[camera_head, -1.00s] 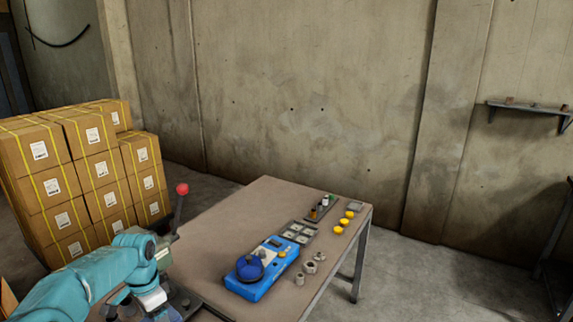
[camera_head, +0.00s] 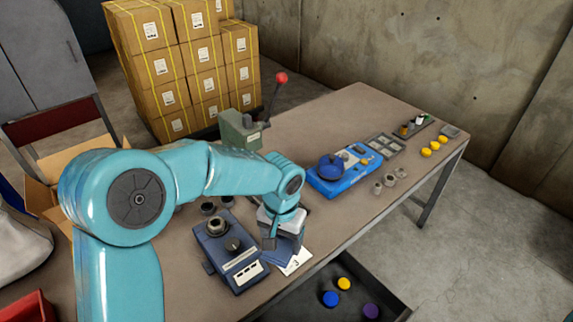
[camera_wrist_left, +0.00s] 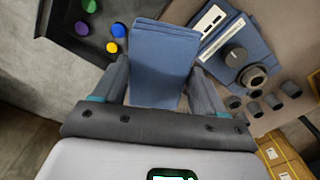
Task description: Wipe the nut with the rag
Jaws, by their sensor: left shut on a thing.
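My left gripper (camera_head: 272,236) is shut on a folded blue rag (camera_wrist_left: 160,50), seen between its fingers (camera_wrist_left: 160,88) in the left wrist view. In the head view the rag (camera_head: 287,248) shows partly below the gripper, near the table's front edge; whether it touches the table is unclear. A grey nut-like ring (camera_head: 216,226) sits on a dark blue device (camera_head: 236,262) just left of the gripper; it also shows in the wrist view (camera_wrist_left: 252,77). Small grey metal pieces, possibly nuts (camera_head: 390,180), stand farther right. Which nut is meant is unclear. My right gripper is not in view.
A brighter blue device (camera_head: 345,172) and a green lever press (camera_head: 241,130) stand on the table (camera_head: 325,115). Dark cylindrical parts (camera_head: 227,201) lie behind the dark device. A drawer (camera_head: 385,290) with coloured caps is open below the front edge.

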